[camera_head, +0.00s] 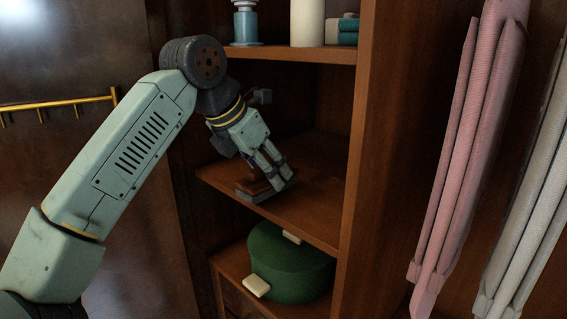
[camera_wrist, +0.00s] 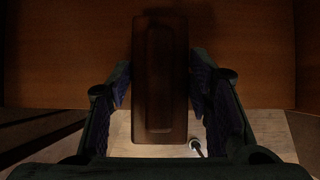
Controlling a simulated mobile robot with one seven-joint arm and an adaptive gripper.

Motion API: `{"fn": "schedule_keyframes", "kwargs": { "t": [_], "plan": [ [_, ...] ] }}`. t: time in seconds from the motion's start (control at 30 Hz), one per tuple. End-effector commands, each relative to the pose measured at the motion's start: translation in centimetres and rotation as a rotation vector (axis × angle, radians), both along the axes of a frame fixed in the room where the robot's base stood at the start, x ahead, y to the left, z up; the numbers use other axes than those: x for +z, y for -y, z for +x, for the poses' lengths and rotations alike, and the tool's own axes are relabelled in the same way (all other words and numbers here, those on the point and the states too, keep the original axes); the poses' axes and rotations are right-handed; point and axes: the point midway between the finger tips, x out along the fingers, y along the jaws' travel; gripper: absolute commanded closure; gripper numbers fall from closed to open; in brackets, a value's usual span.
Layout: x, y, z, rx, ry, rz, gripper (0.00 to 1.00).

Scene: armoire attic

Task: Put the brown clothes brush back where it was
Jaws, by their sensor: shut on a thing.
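The brown clothes brush (camera_wrist: 160,75) is a dark brown, long block between my two fingers in the wrist view. My gripper (camera_wrist: 160,92) is shut on its sides. In the head view my gripper (camera_head: 279,180) points down at the middle shelf (camera_head: 312,205) of the armoire, and the brush (camera_head: 257,187) shows partly behind the fingers, low at the shelf's front left. In the wrist view a pale flat piece (camera_wrist: 265,135) with a small round metal bit (camera_wrist: 195,145) lies below the brush's near end. I cannot tell whether the brush touches the shelf.
A green round box (camera_head: 290,262) sits on the shelf below. Pink clothing (camera_head: 470,140) hangs at right. The middle shelf's right part is clear.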

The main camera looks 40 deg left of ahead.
Motion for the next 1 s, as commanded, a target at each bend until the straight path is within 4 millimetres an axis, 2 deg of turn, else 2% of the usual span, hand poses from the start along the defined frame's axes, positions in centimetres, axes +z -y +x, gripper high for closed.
{"fn": "schedule_keyframes", "kwargs": {
  "t": [0.23, 0.4, 0.5, 0.87, 0.9, 1.0],
  "plan": [
    [0.1, 0.2, 1.9, -0.001, 0.002, 0.000, 0.76],
    [0.3, 0.5, 4.8, -0.002, 0.001, -0.001, 0.76],
    [-1.3, 0.4, 4.6, 0.001, 0.001, -0.003, 0.76],
    [-1.9, 0.4, 4.6, 0.000, 0.002, -0.002, 0.76],
    [-1.8, 0.4, 4.6, 0.000, 0.001, -0.001, 0.52],
    [-1.8, 0.4, 4.6, 0.000, 0.001, -0.001, 0.45]
  ]
}}
